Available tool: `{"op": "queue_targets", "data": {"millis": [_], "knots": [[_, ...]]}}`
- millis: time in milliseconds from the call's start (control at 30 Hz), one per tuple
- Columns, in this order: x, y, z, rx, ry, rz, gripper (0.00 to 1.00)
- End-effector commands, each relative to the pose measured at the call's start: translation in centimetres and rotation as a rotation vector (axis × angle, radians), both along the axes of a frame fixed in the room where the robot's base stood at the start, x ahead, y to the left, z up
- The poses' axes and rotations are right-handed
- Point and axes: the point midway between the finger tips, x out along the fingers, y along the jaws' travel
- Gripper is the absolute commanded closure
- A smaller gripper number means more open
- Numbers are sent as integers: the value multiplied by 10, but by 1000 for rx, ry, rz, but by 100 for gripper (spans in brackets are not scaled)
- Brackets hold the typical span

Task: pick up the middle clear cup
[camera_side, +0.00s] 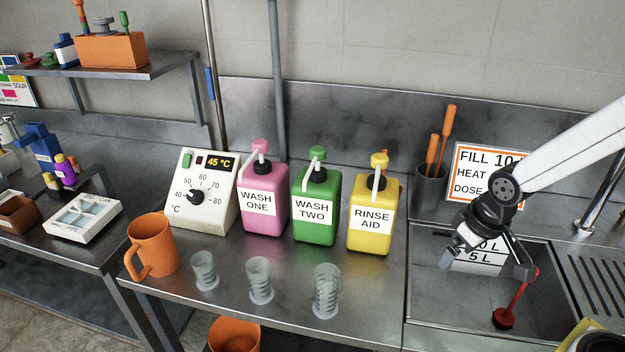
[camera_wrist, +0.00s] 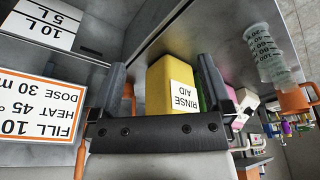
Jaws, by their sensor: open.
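Three clear, ribbed cups stand upright in a row near the front edge of the steel counter in the side view. The middle clear cup (camera_side: 259,281) is between a shorter left cup (camera_side: 204,271) and a taller right cup (camera_side: 326,291). My gripper (camera_side: 488,256) is open and empty over the sink, well to the right of the cups. In the wrist view my gripper (camera_wrist: 162,70) shows its two fingers apart with nothing held. A clear graduated cup (camera_wrist: 270,58) shows at upper right there; I cannot make out the middle cup separately.
Pink (camera_side: 263,203), green (camera_side: 317,206) and yellow (camera_side: 372,214) pump bottles stand behind the cups. An orange jug (camera_side: 152,246) stands left of them, before a temperature box (camera_side: 203,192). The sink (camera_side: 440,308) holds a red-handled plunger (camera_side: 515,300). Counter between right cup and sink is clear.

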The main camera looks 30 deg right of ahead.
Motion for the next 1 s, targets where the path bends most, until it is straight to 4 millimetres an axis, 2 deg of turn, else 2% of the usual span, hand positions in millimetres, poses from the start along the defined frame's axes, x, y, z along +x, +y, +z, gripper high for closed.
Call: {"op": "queue_targets", "data": {"millis": [267, 600, 1000], "knots": [[1, 0, 11, 0, -5, 0, 0], [1, 0, 59, 0, -7, 0, 0], [1, 0, 104, 0, -3, 0, 0]]}}
